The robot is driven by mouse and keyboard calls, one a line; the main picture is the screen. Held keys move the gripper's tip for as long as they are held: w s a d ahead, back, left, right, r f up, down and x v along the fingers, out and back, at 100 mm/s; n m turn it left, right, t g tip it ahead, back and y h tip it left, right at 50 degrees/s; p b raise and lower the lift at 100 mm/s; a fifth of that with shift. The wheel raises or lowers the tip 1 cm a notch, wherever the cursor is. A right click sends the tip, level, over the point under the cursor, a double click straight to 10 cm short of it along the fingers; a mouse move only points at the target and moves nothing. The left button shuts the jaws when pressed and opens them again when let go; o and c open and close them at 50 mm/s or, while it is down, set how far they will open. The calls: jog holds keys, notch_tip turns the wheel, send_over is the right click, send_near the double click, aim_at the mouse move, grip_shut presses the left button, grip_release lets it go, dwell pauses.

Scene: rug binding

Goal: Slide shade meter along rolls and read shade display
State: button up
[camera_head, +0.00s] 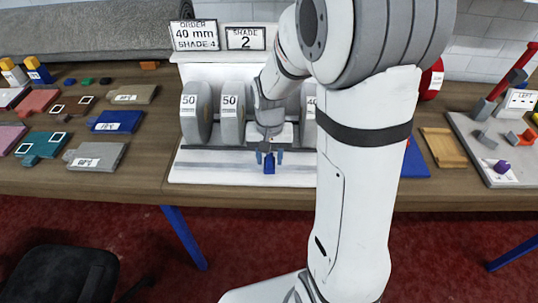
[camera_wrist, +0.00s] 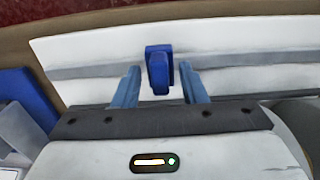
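The blue shade meter (camera_head: 269,166) sits on the grey rail at the front of the white roll stand (camera_head: 200,170). My gripper (camera_head: 269,155) is over it, fingers pointing down. In the wrist view the meter (camera_wrist: 158,72) shows between the two blue fingertips of my gripper (camera_wrist: 160,82), with a gap on each side, so the fingers are open. Grey rolls stand behind the rail: two marked 50 (camera_head: 196,112) (camera_head: 231,113), and one marked 40 (camera_head: 309,115) partly hidden by my arm. The shade display (camera_head: 245,38) reads SHADE 2. The order card (camera_head: 194,35) reads 40 mm, SHADE 4.
Coloured sample pieces and labelled tags (camera_head: 97,156) lie on the wooden table at the left. A wooden block (camera_head: 443,147) and a grey board with a red-handled lever (camera_head: 490,140) are at the right. My arm hides the stand's right part.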

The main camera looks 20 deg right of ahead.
grip_shut()
dwell(0.5)
